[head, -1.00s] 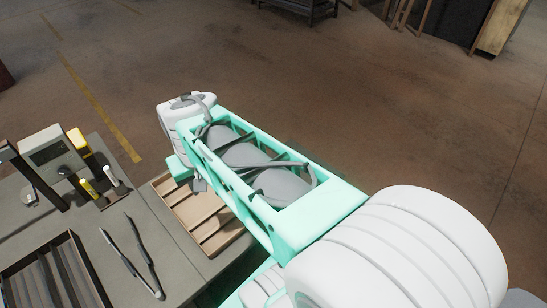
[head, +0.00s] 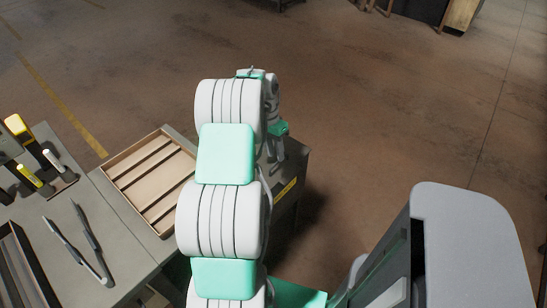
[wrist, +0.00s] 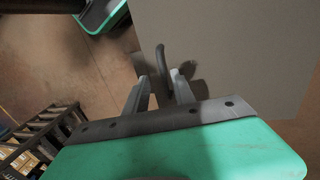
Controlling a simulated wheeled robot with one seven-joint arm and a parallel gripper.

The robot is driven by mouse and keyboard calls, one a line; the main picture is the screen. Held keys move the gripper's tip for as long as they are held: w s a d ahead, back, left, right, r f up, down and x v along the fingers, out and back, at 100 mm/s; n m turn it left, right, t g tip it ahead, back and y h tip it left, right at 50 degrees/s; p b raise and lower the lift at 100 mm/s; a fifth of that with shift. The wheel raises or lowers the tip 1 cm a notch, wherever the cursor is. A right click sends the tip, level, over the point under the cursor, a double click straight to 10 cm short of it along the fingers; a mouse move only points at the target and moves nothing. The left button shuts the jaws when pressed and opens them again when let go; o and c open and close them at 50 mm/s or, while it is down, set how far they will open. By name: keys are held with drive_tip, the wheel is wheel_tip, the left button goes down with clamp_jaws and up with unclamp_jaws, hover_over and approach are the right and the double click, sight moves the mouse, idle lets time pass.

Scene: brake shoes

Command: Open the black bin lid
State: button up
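A dark grey bin (head: 287,205) with a yellow label stands at the right end of the workbench, partly hidden behind my arm. In the wrist view a broad flat grey panel (wrist: 235,50), which looks like the bin's lid, fills the upper right. A dark curved handle (wrist: 160,57) stands out from this panel. My gripper (wrist: 160,76) is open, its two fingers apart on either side of the handle's lower part. I cannot tell whether they touch it. In the head view my gripper (head: 278,147) is small, above the bin, and its fingers are unclear.
A wooden divided tray (head: 127,158) lies on the workbench (head: 112,225) left of my arm. Dark tongs (head: 78,241) and a small stand with yellow-handled tools (head: 45,183) are further left. Open brown floor (head: 370,120) lies beyond and right of the bin.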

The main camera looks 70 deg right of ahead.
sight(276, 163)
drive_tip(key=shift+s+a+f, duration=0.15)
drive_tip(key=shift+f, duration=1.35)
drive_tip(key=shift+c, duration=0.4)
clamp_jaws()
drive_tip(key=shift+s+a, duration=0.1)
drive_tip(key=shift+s, duration=0.05)
